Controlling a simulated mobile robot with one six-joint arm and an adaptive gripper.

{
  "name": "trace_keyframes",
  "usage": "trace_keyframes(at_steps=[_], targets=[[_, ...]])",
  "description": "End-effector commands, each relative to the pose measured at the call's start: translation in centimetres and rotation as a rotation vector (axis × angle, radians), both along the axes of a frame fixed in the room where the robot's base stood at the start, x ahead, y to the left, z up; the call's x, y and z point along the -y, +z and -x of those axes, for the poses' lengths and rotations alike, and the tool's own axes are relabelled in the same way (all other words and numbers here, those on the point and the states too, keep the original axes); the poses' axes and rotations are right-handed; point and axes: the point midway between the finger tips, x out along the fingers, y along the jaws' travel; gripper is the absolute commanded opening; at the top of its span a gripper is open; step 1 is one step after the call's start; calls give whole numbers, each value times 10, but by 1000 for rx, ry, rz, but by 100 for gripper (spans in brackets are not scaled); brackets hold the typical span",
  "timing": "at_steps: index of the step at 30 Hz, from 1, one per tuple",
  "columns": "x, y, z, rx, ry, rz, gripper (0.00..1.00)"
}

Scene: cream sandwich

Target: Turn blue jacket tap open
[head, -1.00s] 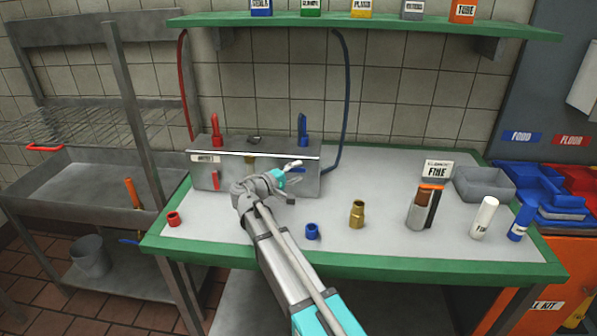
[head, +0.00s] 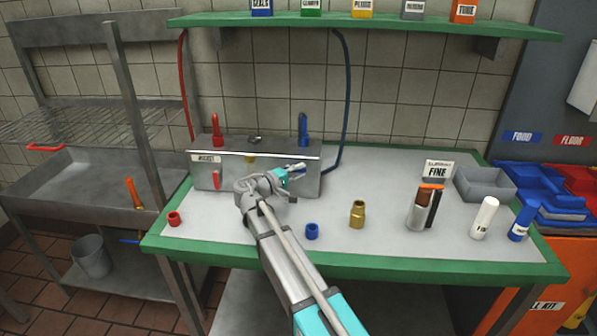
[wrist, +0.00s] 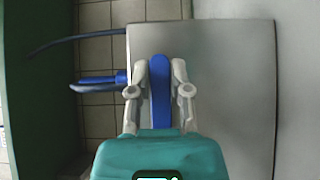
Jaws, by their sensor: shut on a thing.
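The grey metal box (head: 235,175) stands on the bench, with a red lever (head: 217,180) on its front at left and the blue jacket tap at its right. In the wrist view the blue tap lever (wrist: 160,100) lies between the two pale fingers of my gripper (wrist: 160,68), running lengthwise with them. My gripper (head: 288,180) is shut on this lever, against the right part of the box's front. In the head view the gripper largely hides the lever. How far the tap is turned cannot be told.
Red (head: 217,128) and blue (head: 303,128) hose fittings rise from the box top. On the bench are a red cap (head: 174,219), a blue cap (head: 312,231), a brass fitting (head: 357,213) and a brush holder (head: 421,210). A green shelf (head: 370,27) hangs above.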

Motion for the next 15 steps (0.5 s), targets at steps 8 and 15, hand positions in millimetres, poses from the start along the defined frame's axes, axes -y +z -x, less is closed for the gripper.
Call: trace_keyframes(at_steps=[8,15], targets=[[1,0,0,1,5,-37,0],[1,-2,-1,5,4,-149,0]])
